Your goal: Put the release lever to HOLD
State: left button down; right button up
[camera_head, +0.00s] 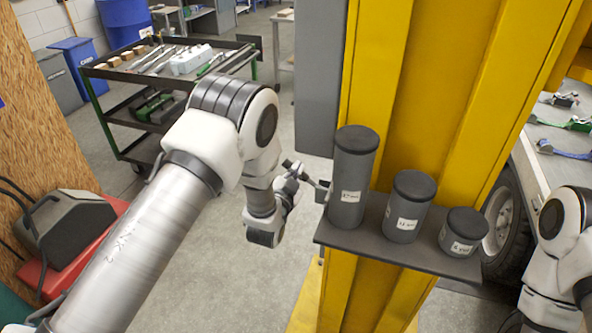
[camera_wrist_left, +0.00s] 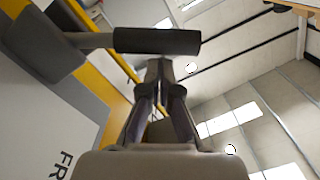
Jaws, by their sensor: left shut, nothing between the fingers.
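The release lever shows in the left wrist view as a black cylindrical grip (camera_wrist_left: 157,41) on a grey arm that runs left to a dark hub (camera_wrist_left: 42,42). In the head view its small dark grip (camera_head: 291,164) sticks out left of the yellow post. My left gripper (camera_head: 294,178) points up just below the grip; its fingers (camera_wrist_left: 158,68) are shut and empty. The fingertips look close to the grip; whether they touch it I cannot tell. My right gripper is not in view.
A dark shelf (camera_head: 405,250) on the yellow post (camera_head: 420,120) carries three labelled black canisters, the tallest (camera_head: 354,180) nearest the lever. A grey panel (camera_wrist_left: 40,125) reads "FR", cut off. A tool cart (camera_head: 95,72) stands behind; open floor lies around my left wrist.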

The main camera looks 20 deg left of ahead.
pick_arm(q)
jog(key=shift+a+f+n+b, duration=0.3)
jog(key=shift+f+n, duration=0.05)
jog(key=shift+n, duration=0.05)
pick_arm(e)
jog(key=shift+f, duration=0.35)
pick_arm(q)
notch_tip(320, 180, down, 10)
jog(key=a+n+h+b, duration=0.1)
jog(key=a+n+b, duration=0.1)
jog(key=n+b, duration=0.6)
jog(key=shift+a+n, duration=0.25)
jog(key=shift+n, duration=0.65)
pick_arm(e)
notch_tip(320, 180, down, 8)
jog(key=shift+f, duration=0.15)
pick_arm(q)
jog(key=shift+f, duration=0.15)
